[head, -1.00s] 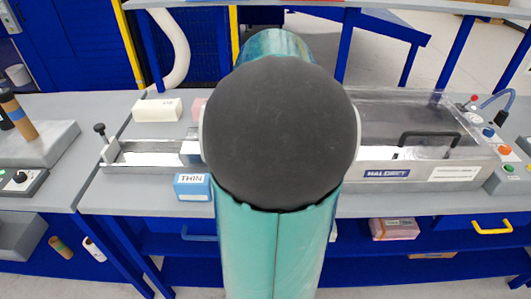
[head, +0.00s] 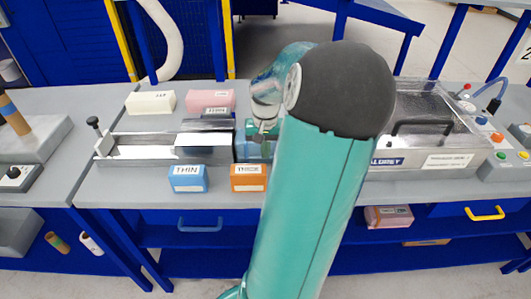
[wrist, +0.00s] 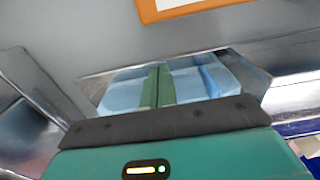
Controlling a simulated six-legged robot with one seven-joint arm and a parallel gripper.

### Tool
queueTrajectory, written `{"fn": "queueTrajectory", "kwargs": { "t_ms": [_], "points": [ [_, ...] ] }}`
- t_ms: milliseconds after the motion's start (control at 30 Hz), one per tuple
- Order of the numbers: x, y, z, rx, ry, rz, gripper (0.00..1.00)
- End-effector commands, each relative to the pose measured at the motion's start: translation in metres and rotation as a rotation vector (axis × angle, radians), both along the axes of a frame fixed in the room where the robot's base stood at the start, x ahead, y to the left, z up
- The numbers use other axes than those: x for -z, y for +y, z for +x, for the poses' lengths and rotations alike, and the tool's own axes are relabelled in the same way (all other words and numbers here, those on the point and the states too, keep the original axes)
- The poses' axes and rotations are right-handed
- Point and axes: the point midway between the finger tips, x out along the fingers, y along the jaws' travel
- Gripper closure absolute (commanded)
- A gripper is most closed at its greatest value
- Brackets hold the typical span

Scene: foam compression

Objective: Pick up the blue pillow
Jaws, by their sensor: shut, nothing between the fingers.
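In the wrist view, a light blue padded thing (wrist: 124,93), which I take as the blue pillow, lies in a metal-sided channel. It shows on both sides of my gripper (wrist: 158,72). My green fingers are closed together over its middle, with nothing held between them. Whether they touch it I cannot tell.
A blue block marked THIN (head: 188,179) and an orange block (head: 248,178) stand in front of the channel. A cream block (head: 150,102) and a pink block (head: 211,100) lie behind it. A clear-covered machine section (head: 425,115) is on the right.

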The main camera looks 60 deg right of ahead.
Motion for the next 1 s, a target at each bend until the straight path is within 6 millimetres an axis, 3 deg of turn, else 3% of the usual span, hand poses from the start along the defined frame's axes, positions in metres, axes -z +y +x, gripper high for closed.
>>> {"fn": "queueTrajectory", "kwargs": {
  "t_ms": [567, 1000],
  "points": [
    [0.000, -0.009, 0.005, 0.000, -0.002, 0.001, 1.00],
    [0.000, -0.068, 0.037, -0.001, -0.003, 0.000, 1.00]
  ]
}}
